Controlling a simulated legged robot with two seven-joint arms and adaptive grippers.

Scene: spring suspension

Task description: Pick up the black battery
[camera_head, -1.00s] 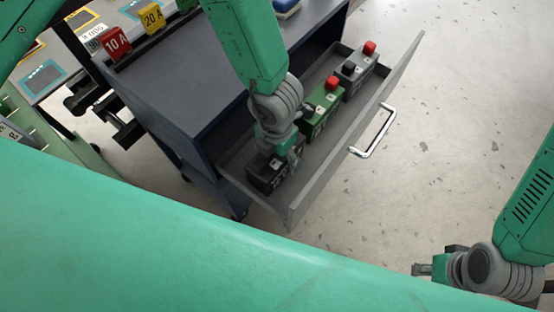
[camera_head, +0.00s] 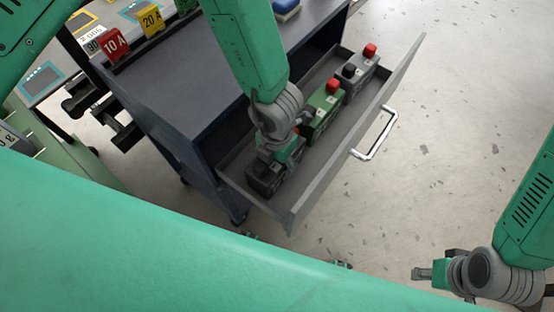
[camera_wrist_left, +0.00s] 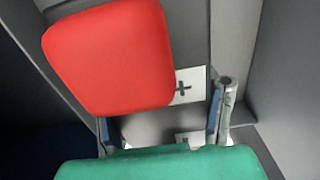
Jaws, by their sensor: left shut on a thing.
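The black battery (camera_head: 264,182) is in the near end of the open grey drawer (camera_head: 318,172). My left gripper (camera_head: 272,163) comes down over it from above and is shut on it; the arm and gripper hide part of its top. In the left wrist view, a large red terminal cap (camera_wrist_left: 110,58) and a white plus label (camera_wrist_left: 188,86) show near the two fingers (camera_wrist_left: 163,125). Whether the battery touches the drawer floor cannot be told. My right gripper (camera_head: 424,273) is at the lower right, away from the drawer; its opening is too small to judge.
A green battery (camera_head: 322,108) and a grey battery (camera_head: 356,76) stand farther back in the drawer. The drawer has a metal handle (camera_head: 376,134) on its front. The dark cabinet (camera_head: 205,90) is left of it, with number signs (camera_head: 151,19) along its edge. Floor on the right is clear.

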